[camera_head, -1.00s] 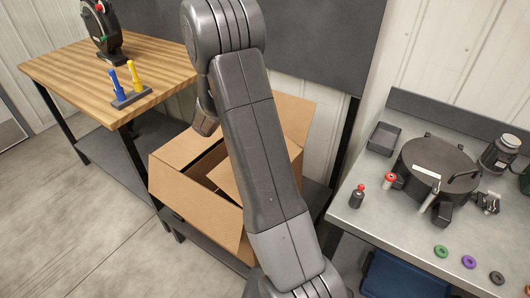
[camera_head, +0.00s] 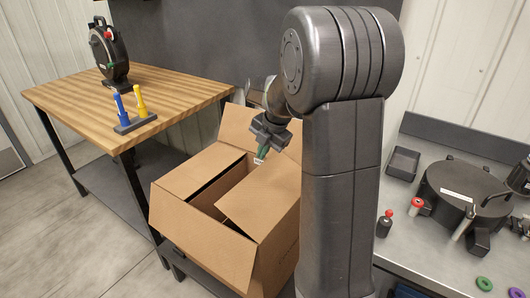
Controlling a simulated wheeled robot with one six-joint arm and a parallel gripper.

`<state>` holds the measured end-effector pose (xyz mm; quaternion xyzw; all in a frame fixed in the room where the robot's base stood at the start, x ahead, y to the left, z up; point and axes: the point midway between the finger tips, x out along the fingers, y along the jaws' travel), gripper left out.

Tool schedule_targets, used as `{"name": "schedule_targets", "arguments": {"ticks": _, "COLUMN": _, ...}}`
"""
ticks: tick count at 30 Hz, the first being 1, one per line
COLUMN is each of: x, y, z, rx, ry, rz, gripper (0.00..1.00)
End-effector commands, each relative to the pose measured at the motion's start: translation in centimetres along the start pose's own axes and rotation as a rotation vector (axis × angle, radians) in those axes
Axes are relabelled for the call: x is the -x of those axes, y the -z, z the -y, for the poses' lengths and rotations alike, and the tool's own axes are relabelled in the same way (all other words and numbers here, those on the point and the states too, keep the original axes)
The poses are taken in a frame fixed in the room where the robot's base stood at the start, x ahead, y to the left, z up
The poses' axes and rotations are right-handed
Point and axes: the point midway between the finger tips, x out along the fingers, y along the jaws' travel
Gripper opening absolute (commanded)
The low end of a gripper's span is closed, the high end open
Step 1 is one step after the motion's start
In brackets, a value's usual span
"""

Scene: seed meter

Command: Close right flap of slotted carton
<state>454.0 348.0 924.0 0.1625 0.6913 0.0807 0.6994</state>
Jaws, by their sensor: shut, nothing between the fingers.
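The brown slotted carton (camera_head: 277,262) stands open between the wooden table and the metal bench. Its right flap (camera_head: 258,197) slopes inward over part of the opening. The left flap (camera_head: 200,170) also lies inward, with a dark gap between the two. The front flap (camera_head: 200,240) hangs outward, and the back flap (camera_head: 238,127) stands up. My gripper (camera_head: 262,156) is shut and empty, with green at its tips. It shows in front of the back flap, above the far end of the right flap; whether it touches the carton I cannot tell. My arm hides the carton's right side.
A wooden table (camera_head: 70,92) at left holds a dark round device (camera_head: 108,50) and a stand with blue and yellow pegs (camera_head: 136,122). The grey bench (camera_head: 420,262) at right carries a black round device (camera_head: 465,190), a small tray (camera_head: 403,163) and small bottles.

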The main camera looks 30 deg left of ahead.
Motion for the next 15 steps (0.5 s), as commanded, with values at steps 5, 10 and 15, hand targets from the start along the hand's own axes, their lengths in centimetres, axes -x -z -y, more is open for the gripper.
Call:
{"name": "schedule_targets", "arguments": {"ticks": 5, "x": -4.2, "y": 0.1, "z": 0.1, "rx": 0.002, "ry": 0.006, "rz": -0.004, "gripper": 0.0}}
{"name": "schedule_targets", "arguments": {"ticks": 10, "x": -7.5, "y": 0.1, "z": 0.1, "rx": 0.001, "ry": 0.005, "rz": -0.003, "gripper": 0.0}}
{"name": "schedule_targets", "arguments": {"ticks": 15, "x": -9.6, "y": 0.1, "z": 0.1, "rx": 0.001, "ry": 0.003, "rz": -0.001, "gripper": 0.0}}
